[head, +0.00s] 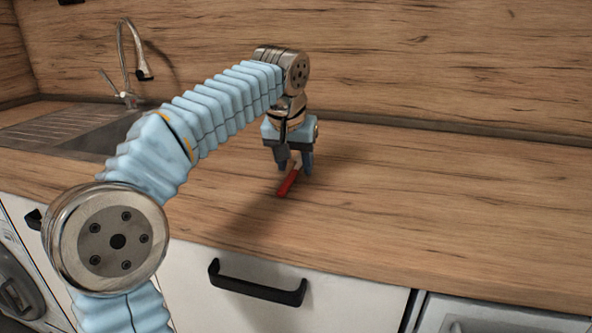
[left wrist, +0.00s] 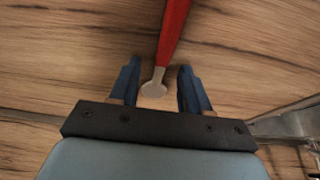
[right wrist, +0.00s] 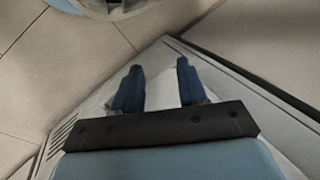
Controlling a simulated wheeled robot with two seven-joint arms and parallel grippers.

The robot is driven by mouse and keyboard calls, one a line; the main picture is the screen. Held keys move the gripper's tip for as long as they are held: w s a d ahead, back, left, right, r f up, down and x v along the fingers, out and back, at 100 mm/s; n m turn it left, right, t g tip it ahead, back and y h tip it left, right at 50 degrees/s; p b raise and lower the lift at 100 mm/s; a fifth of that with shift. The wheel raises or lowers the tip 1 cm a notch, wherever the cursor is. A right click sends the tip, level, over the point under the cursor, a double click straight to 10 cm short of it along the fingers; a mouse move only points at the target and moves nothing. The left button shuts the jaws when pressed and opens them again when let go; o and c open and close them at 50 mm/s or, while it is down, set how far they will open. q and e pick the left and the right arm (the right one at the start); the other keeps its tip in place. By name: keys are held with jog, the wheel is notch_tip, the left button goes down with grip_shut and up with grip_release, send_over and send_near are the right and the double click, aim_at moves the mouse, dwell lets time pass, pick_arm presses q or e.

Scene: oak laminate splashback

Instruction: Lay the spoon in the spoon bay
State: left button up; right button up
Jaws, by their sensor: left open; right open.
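The spoon (head: 288,182) lies on the wooden worktop, its red handle pointing towards the front edge. My left gripper (head: 295,167) is open above its far end. In the left wrist view the spoon's red handle (left wrist: 173,32) runs up out of the picture, and its pale metal end (left wrist: 154,86) shows between the two open fingers (left wrist: 159,70). I cannot tell how far the fingertips are above the worktop. My right gripper (right wrist: 159,78) is open and empty in the right wrist view, and is out of the head view. No spoon bay is seen in any view.
The worktop (head: 430,210) is clear to the right of the spoon. A sink (head: 100,138) with a tall tap (head: 122,60) is at the back left. The wooden splashback (head: 430,60) stands behind. A black drawer handle (head: 257,287) is on the white front below.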

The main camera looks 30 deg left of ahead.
pick_arm(q)
jog(key=shift+c, duration=0.3)
grip_shut()
jog(key=shift+r, duration=0.15)
